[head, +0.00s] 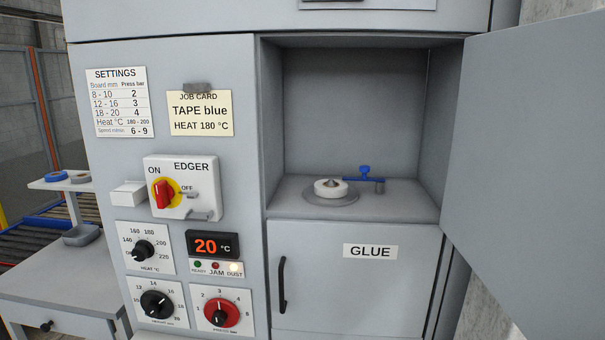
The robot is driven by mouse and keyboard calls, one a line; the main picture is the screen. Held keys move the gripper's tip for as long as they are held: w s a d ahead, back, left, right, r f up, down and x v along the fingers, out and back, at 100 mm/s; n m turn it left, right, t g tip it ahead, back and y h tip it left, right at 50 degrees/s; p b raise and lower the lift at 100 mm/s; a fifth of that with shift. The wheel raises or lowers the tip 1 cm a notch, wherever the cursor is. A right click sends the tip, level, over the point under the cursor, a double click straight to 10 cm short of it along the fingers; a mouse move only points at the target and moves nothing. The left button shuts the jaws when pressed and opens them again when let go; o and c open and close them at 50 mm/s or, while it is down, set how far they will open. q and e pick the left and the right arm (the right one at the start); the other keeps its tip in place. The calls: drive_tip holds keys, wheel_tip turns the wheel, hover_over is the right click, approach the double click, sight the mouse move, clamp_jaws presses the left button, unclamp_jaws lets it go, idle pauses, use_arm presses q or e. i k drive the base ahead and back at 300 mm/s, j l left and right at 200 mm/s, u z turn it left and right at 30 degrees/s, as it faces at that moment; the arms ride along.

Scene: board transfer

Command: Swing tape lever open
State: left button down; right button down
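The tape lever (365,176) is a small blue lever with a round knob. It stands inside the open compartment, to the right of a white tape roll (330,188). The roll lies flat on a grey round plate (318,197). The lever's blue arm points left toward the roll and reaches close to its edge. I cannot tell whether it touches the roll. A grey post (379,187) stands at the lever's right end. Neither of my grippers shows in the head view.
The compartment door (540,180) stands open on the right. Below is a GLUE door (345,290) with a black handle (282,285). The EDGER switch (163,193), dials and display (213,245) are left. A job card (200,113) reads TAPE blue. A side table (60,280) stands far left.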

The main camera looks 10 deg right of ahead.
sight(364, 169)
drive_tip(key=k+j, duration=0.1)
drive_tip(key=j, duration=0.75)
drive_tip(key=k+j, duration=0.15)
drive_tip(key=j, duration=0.25)
